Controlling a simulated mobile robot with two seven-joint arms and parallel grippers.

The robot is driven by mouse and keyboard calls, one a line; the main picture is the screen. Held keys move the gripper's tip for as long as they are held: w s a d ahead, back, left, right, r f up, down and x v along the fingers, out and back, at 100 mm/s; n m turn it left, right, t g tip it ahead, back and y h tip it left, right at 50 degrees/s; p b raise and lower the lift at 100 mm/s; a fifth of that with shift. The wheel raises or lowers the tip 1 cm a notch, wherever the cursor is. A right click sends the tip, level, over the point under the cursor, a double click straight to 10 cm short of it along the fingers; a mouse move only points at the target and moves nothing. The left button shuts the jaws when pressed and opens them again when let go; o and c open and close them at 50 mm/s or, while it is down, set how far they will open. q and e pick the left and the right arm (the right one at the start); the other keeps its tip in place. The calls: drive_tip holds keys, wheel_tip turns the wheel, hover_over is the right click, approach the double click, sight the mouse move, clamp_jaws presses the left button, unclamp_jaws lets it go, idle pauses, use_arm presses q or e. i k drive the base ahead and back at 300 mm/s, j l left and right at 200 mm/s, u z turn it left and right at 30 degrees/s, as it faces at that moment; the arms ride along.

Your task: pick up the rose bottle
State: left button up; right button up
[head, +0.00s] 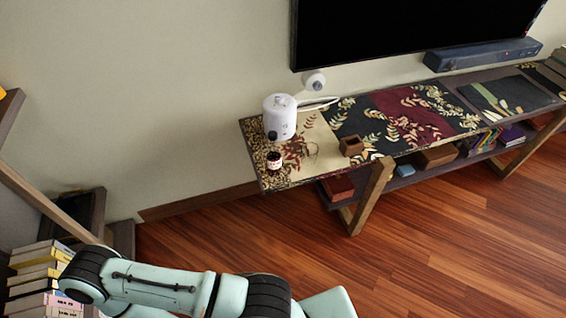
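A small dark red bottle with a pale label (274,160), likely the rose bottle, stands upright near the front left end of the long low console (318,173). A white rounded appliance (279,118) stands just behind it. One of my arms crosses the bottom of the head view, below and well apart from the bottle. Neither of my grippers shows in the head view. Nothing touches the bottle from my side.
A small brown wooden box (351,146) sits right of the bottle. A black television (400,30) hangs above, with a soundbar (483,54) at right. Stacked books (38,278) stand at lower left. The wooden floor (420,250) before the console is clear.

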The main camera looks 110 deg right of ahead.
sight(274, 153)
drive_tip(key=k+z, duration=0.55)
drive_tip(key=z, duration=1.45)
